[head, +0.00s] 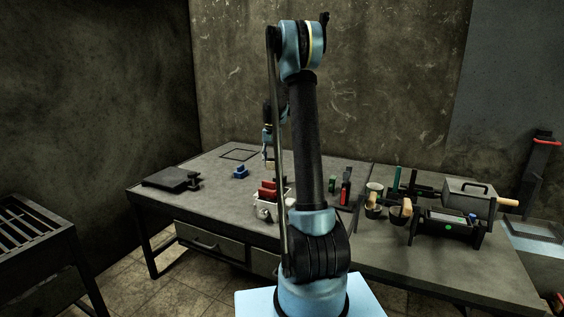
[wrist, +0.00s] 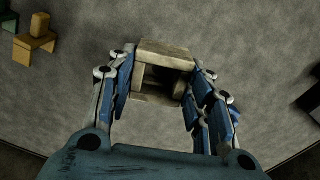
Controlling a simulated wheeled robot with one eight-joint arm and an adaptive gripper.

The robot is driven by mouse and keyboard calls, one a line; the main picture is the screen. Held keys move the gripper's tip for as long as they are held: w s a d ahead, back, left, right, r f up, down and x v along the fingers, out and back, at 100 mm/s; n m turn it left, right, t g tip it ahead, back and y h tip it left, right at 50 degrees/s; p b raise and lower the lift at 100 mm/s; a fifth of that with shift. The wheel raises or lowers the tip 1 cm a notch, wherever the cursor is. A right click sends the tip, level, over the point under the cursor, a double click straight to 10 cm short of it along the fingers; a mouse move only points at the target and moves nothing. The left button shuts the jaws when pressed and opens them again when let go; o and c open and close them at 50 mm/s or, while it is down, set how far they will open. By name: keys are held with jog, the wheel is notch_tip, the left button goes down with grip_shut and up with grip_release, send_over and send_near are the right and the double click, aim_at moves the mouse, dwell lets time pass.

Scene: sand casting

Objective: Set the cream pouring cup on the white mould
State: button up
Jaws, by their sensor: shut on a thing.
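My gripper (wrist: 163,88) is shut on the cream pouring cup (wrist: 165,49), a hollow, square-edged beige piece with a dark opening, seen between the blue fingers in the wrist view. In the head view my gripper (head: 268,152) is over the middle of the table, with the small pale cup (head: 269,163) at its tip. A white piece (head: 264,209) stands at the table's front, beside red blocks and partly hidden by my arm. I cannot tell whether it is the white mould.
Red blocks (head: 268,189) and a blue block (head: 240,172) are on the table (head: 215,205). An ochre block (wrist: 34,42) shows in the wrist view.

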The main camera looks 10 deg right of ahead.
jog(key=shift+d, duration=0.15)
jog(key=s+r+n, duration=0.3)
jog(key=s+n, duration=0.4)
jog(key=s, duration=0.1)
jog(key=s+r+n, duration=0.3)
jog(key=s+n, duration=0.4)
jog(key=shift+s+f, duration=0.15)
jog(key=shift+f, duration=3.85)
jog(key=shift+f, duration=0.5)
jog(key=o, duration=1.4)
jog(key=shift+c, duration=0.2)
jog(key=shift+r, duration=0.1)
